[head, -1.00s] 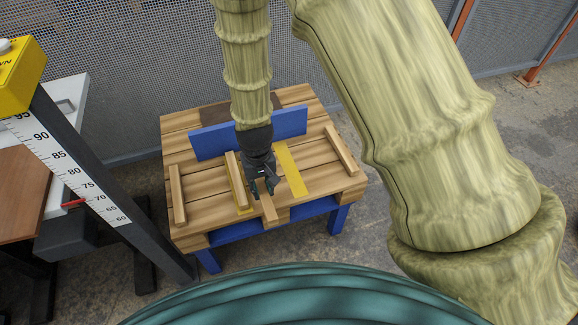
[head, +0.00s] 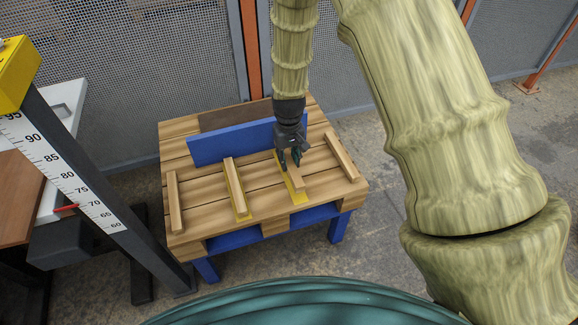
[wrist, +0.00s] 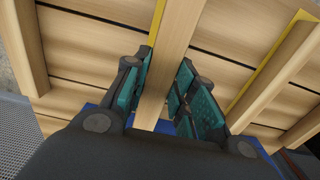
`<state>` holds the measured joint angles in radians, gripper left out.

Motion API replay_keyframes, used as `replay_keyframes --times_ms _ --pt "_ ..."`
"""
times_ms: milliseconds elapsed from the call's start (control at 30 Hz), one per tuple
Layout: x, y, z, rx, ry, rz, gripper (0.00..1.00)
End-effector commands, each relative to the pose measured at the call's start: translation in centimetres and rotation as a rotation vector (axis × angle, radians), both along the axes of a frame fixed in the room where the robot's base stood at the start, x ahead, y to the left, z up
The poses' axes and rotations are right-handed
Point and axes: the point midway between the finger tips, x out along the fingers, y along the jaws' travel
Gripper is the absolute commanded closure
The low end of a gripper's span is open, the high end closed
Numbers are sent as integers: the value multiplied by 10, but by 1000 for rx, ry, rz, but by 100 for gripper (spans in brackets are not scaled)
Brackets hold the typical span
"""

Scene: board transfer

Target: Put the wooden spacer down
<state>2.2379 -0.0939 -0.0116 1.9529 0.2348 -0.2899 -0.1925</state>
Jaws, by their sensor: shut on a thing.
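The wooden spacer (head: 296,177) is a light wood bar held in my gripper (head: 290,161). It lines up lengthwise with the right yellow strip (head: 300,196) and covers most of it in the head view. In the wrist view the spacer (wrist: 174,50) runs between the green pads of my gripper (wrist: 160,92), which are closed on its sides. A thin line of the yellow strip (wrist: 157,22) shows along one side of it. I cannot tell whether the spacer touches the table or hangs just above it.
A second spacer (head: 234,181) lies on the left yellow strip (head: 244,216). Wooden bars lie near the table's left (head: 174,203) and right (head: 341,157) edges. A blue board (head: 225,146) stands along the back of the wooden table (head: 205,187). Bare slats separate the bars.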

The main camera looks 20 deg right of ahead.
Motion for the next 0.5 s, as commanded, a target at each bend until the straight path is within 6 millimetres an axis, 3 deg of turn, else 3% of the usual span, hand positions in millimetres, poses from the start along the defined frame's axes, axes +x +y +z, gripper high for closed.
replay_keyframes --times_ms 300,500 --pt "-1 0 -32 -1 2 0 99" --pt "0 0 -35 0 1 0 99"
